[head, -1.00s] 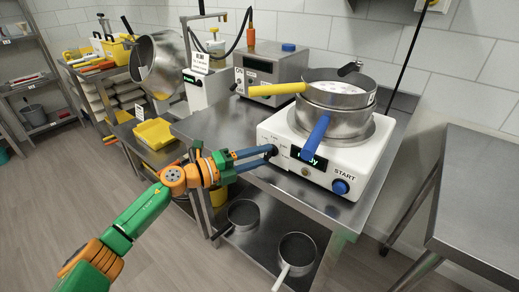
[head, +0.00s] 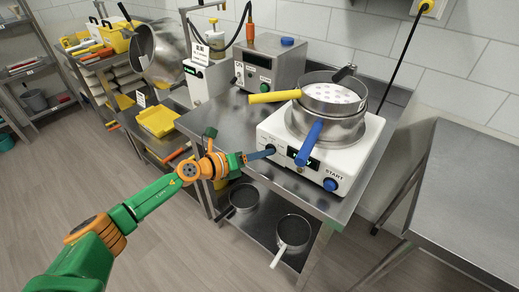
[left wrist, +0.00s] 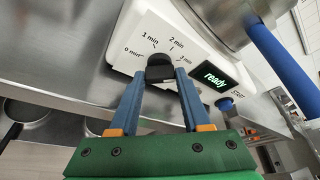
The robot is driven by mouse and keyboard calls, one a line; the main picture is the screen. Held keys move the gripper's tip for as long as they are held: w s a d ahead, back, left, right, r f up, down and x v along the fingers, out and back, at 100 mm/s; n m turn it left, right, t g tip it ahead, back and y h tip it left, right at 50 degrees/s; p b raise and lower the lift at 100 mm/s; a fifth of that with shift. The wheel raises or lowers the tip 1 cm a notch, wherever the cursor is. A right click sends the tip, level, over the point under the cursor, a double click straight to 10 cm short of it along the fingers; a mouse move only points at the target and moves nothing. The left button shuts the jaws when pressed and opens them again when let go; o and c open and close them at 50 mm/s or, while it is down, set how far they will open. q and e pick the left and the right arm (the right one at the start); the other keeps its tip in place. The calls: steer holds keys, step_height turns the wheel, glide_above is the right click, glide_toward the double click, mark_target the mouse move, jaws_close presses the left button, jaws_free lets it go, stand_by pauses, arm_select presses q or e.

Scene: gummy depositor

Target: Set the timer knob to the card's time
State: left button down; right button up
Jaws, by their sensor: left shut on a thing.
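The white heating unit (head: 352,164) carries a dark display reading "ready" (left wrist: 214,77) and a blue START knob (head: 330,184). Its black timer knob (left wrist: 160,68) is on the front, at the left of the display. Around it are printed the marks 0 min, 1 min, 2 min and 3 min. My left gripper (head: 268,152) is shut on this knob, one blue finger on each side in the left wrist view (left wrist: 160,80). I cannot tell which mark the knob points to. A white card (head: 201,50) stands on the machine behind; its text is too small to read. My right gripper is out of view.
A pot (head: 325,130) with a blue handle sits on the unit, with a yellow-handled pan (head: 330,98) on top. The steel table (head: 222,122) is clear at the left of the unit. Pans lie on the shelf below. An empty steel table (head: 465,190) stands at right.

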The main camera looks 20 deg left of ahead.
arm_select(q)
steer(key=shift+w+r, duration=0.1)
steer(key=shift+r, duration=0.05)
stand_by(0.3)
steer(key=shift+c, duration=1.8)
jaws_free()
steer(key=v, duration=0.7)
steer(key=shift+b, duration=0.4)
steer(key=shift+a, duration=0.1)
